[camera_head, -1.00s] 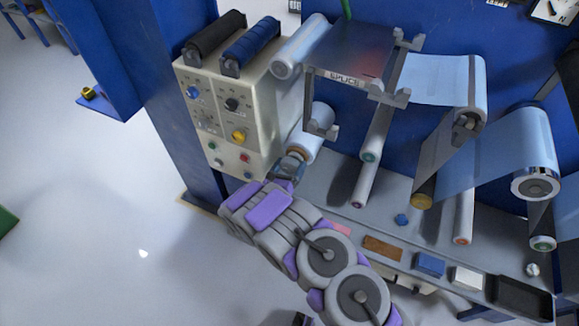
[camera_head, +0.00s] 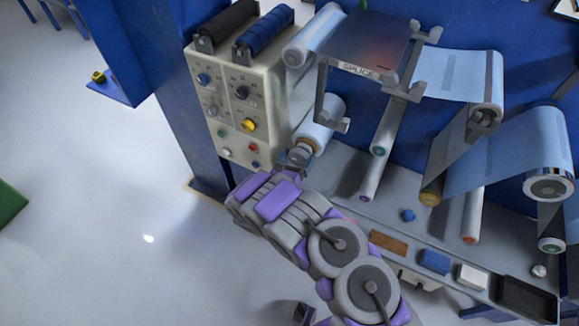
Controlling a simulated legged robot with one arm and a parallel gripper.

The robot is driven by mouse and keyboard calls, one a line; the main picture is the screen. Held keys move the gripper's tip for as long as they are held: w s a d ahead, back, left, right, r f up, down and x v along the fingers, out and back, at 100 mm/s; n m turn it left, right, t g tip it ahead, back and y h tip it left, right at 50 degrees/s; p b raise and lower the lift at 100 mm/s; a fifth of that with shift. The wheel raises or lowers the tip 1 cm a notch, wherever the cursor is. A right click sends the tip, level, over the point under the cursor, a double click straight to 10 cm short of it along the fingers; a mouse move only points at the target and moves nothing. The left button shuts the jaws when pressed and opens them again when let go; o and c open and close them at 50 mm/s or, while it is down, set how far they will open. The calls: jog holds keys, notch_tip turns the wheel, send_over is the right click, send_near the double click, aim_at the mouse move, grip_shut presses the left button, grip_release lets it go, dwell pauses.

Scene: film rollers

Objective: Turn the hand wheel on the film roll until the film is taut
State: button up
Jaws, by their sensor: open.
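A small grey part, which seems to be the hand wheel (camera_head: 299,157), sits at the roll's near end. My gripper (camera_head: 291,168) is at this near end, mostly hidden behind my grey and purple wrist. It is open. I cannot tell whether its fingers are around the wheel or touching it. The film (camera_head: 458,75) runs over rollers to the right; whether it is taut is unclear.
A cream control box (camera_head: 232,105) with knobs and buttons stands left of the roll. The splice plate (camera_head: 368,45) is above right. Rollers (camera_head: 386,125) stick out right of my gripper. A ledge below holds a brown block (camera_head: 388,243) and a blue block (camera_head: 434,262). Floor at left is clear.

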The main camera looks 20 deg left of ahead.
jog(key=s+a+p, duration=0.1)
jog(key=s+p, duration=0.2)
jog(key=s, duration=1.4)
jog(key=shift+a, duration=0.3)
